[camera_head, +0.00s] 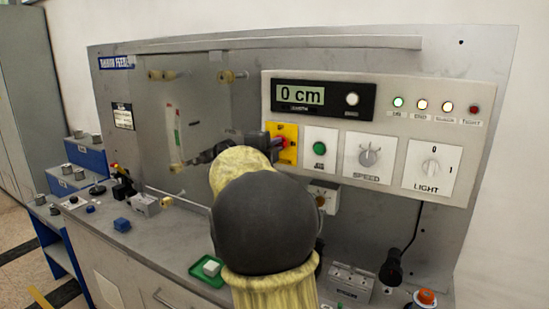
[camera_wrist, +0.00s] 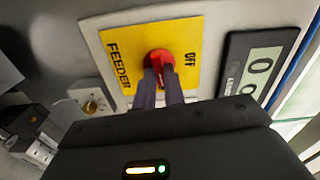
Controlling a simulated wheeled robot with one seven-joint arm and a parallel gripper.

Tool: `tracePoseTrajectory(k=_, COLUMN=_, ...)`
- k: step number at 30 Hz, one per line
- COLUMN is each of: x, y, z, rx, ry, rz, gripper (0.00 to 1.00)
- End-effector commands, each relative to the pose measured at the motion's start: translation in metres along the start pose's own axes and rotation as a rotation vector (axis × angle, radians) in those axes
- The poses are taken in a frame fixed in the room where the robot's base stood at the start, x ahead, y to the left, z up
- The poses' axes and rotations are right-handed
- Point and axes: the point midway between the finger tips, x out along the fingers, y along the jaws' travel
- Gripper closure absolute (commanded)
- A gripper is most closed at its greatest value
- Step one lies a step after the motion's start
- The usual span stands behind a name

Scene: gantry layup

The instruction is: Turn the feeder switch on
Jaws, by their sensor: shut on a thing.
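The feeder switch is a red knob (camera_wrist: 158,56) on a yellow plate (camera_wrist: 118,68) marked FEEDER and OFF. In the head view its yellow plate (camera_head: 289,131) sits left of the green button, below the display. My gripper (camera_wrist: 163,74) is shut on the red knob, with the two fingers close together on either side of it. In the head view my gripper (camera_head: 272,143) reaches the knob from the left, and my arm covers the panel below. The knob's exact angle is hard to tell; no ON mark shows on the plate.
The panel also bears a display (camera_head: 301,95) reading 0 cm, a green button (camera_head: 320,148), a SPEED knob (camera_head: 369,157), a LIGHT knob (camera_head: 430,166) and several indicator lamps. A green tray (camera_head: 195,269) and small parts lie on the bench below.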

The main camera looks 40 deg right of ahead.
Motion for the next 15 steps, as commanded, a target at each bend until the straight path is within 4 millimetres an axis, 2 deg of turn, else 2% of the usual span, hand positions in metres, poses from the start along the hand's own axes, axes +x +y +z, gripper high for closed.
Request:
tracePoseTrajectory(k=6, x=0.0002, y=0.0035, z=-0.0002, rx=0.09, ry=0.002, rz=0.002, gripper=1.0)
tracePoseTrajectory(k=15, x=0.0003, y=0.0023, z=-0.0002, rx=0.12, ry=0.002, rz=0.004, gripper=1.0)
